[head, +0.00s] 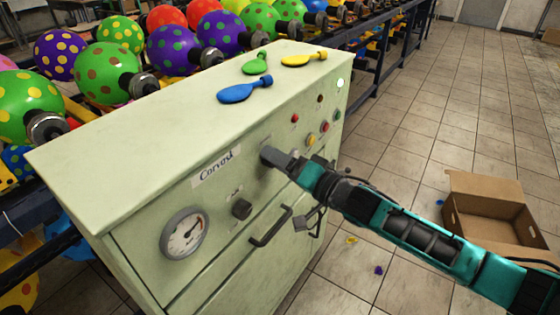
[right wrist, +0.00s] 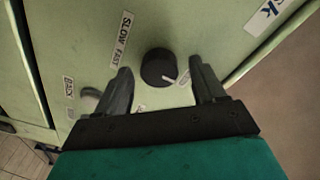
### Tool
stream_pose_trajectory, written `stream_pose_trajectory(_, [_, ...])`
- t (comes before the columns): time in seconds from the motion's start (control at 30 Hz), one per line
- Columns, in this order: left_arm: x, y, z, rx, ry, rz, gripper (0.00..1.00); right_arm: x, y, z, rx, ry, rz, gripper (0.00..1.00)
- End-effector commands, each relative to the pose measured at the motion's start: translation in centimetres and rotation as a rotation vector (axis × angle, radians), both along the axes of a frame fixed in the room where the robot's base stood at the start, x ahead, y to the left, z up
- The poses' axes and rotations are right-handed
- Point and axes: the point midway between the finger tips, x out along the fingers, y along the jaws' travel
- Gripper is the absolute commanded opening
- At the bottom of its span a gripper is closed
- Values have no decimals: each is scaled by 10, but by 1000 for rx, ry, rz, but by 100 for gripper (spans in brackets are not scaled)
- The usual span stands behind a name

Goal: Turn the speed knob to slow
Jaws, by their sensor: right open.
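The speed knob (right wrist: 157,66) is round and black in the right wrist view, on the pale green cabinet front (head: 150,245). Its white pointer faces the lower right of that view, towards a small label (right wrist: 184,77). A label reading SLOW FAST (right wrist: 121,40) is to its left. My right gripper (right wrist: 166,82) is open, with one finger on each side of the knob; contact is not clear. My left gripper is not in view.
The cabinet front also has a dial gauge (head: 184,234), another black knob (head: 242,209), a drawer handle (head: 270,228) and several coloured buttons (head: 311,139). Flat balloons (head: 245,90) lie on top. An open cardboard box (head: 490,212) stands on the floor at right.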

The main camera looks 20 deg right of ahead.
Motion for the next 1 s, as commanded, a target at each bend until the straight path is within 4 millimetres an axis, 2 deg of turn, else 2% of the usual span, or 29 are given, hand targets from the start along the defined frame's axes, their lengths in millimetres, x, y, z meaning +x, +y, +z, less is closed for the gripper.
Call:
stream_pose_trajectory(0.3, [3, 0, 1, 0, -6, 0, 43, 2, 1, 0, 0, 1, 1, 68])
stream_pose_trajectory(0.87, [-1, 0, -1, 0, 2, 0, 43, 1, 1, 0, 0, 0, 0, 15])
stream_pose_trajectory(1.0, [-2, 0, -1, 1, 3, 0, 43, 1, 1, 0, -2, -2, 1, 13])
